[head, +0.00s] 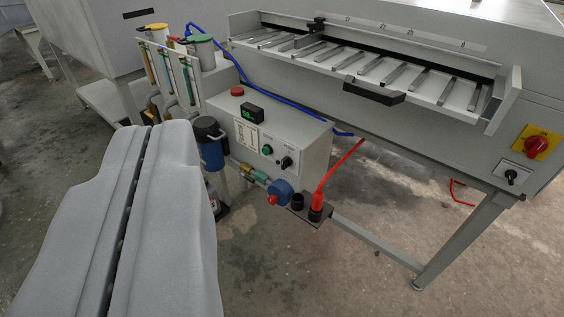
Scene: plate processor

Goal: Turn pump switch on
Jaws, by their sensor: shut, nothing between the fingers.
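A grey control box (300,140) shows in the head view, right of my gripper. The labels are too small to read, so I cannot tell which control is the pump switch. Another black rotary knob (511,176) is on the machine at the far right. My gripper (153,126) is shut and empty, its fingertips left of the box and apart from it.
A blue valve (281,190) and red hose (335,168) sit below the panel. The machine's slatted tray (375,65) juts out above right. A red-yellow main switch (537,143) is far right.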

